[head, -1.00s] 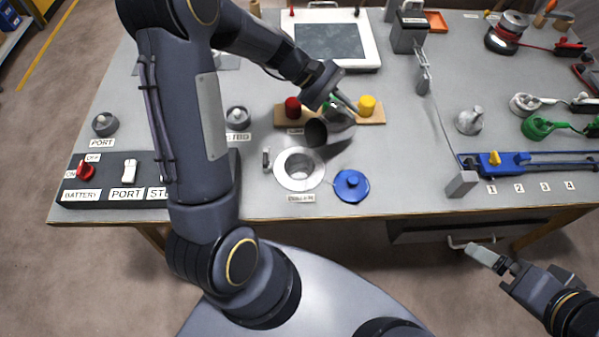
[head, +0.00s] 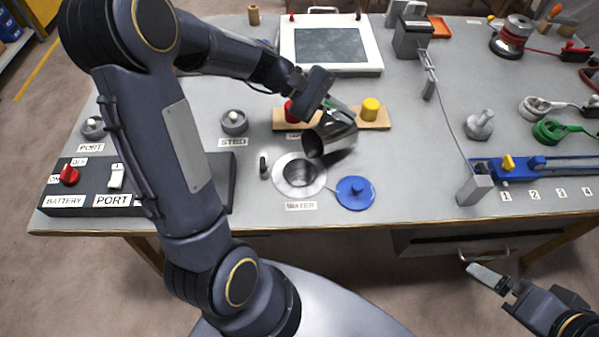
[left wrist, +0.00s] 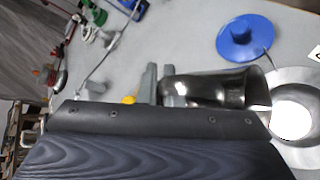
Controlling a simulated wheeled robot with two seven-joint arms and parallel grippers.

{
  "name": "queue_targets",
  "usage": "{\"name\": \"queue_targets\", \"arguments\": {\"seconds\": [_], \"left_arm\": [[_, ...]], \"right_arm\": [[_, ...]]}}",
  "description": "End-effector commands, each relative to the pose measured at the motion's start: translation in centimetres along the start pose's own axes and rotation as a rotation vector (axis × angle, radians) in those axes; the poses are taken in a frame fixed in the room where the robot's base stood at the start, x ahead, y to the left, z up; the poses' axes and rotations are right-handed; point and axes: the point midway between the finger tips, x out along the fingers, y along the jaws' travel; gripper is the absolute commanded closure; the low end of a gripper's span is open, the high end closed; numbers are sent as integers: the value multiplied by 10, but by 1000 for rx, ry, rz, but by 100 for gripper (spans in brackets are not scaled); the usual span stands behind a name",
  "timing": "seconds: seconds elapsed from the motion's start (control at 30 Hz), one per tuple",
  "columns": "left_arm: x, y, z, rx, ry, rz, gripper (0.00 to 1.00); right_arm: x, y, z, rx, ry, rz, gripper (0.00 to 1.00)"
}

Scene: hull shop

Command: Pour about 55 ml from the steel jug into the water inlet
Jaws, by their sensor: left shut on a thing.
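The steel jug (head: 337,137) is held tilted, its dark mouth facing left and down, just behind the water inlet (head: 281,181). In the left wrist view the jug (left wrist: 215,86) lies nearly level, its mouth beside the inlet's metal ring (left wrist: 296,76). A thin pale streak shows at the lip; I cannot tell whether it is water. The inlet's opening shows bright white. My left gripper (head: 343,112) is shut on the jug; its fingers (left wrist: 157,84) show behind the dark wrist body. My right gripper (head: 487,274) is off the table's front edge, away from the jug; its jaw opening is unclear.
A blue cap (head: 356,191) lies right of the inlet. A wooden strip with a red knob (head: 291,108) and a yellow knob (head: 370,109) is behind the jug. A switch box (head: 75,204) stands at left, a blue rail (head: 560,168) at right. Bare tabletop lies between cap and rail.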

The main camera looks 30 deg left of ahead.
Motion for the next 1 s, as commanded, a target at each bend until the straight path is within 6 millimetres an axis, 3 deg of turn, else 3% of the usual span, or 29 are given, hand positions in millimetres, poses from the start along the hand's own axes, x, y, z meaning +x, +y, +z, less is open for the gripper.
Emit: {"name": "queue_targets", "arguments": {"seconds": [0.5,1.0], "left_arm": [[-7,-17,6,76,-7,68,100],[-10,-15,10,96,-10,83,100]], "right_arm": [[30,14,15,0,0,0,0],[32,15,16,0,0,0,0]]}}
